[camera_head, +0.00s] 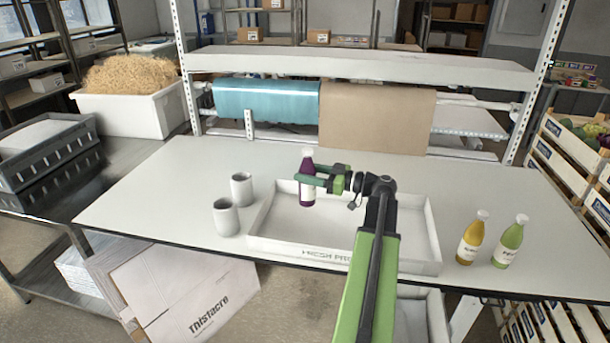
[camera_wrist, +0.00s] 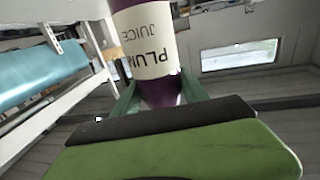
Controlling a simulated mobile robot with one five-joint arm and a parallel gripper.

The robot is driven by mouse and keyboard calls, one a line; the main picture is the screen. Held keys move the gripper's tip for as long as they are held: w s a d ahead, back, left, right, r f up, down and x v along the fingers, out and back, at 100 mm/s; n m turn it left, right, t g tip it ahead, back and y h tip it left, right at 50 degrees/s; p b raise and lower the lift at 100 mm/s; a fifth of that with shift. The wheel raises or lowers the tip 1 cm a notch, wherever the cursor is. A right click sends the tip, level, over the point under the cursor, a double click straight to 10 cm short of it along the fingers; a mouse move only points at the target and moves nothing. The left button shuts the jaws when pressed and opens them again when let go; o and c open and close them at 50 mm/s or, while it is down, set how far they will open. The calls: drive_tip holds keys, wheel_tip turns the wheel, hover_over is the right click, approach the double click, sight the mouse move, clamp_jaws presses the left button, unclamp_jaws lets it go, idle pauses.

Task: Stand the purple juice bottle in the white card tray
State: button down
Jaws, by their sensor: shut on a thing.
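The purple juice bottle (camera_head: 307,192) stands upright in my gripper (camera_head: 308,179), with its pale cap up. The wrist view shows its white "PLUM JUICE" label (camera_wrist: 145,45) and the fingers closed around it. The white card tray (camera_head: 272,238) lies on the table, and the bottle appears over the tray's back left part. I cannot tell whether the bottle's base touches the tray floor. My arm covers part of the tray's front right.
Two grey cups (camera_head: 226,217) (camera_head: 241,189) stand left of the tray. A yellow bottle (camera_head: 472,238) and a green bottle (camera_head: 509,242) stand to its right. Teal and brown paper rolls (camera_head: 265,101) (camera_head: 375,118) hang at the back. The table's left part is clear.

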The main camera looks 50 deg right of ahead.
sight(307, 203)
drive_tip(key=shift+f+b, duration=0.7)
drive_tip(key=shift+f, duration=0.25)
wheel_tip(307, 203, down, 10)
drive_tip(key=b, duration=1)
drive_tip(key=shift+f, duration=0.1)
drive_tip(key=c, duration=0.5)
unclamp_jaws()
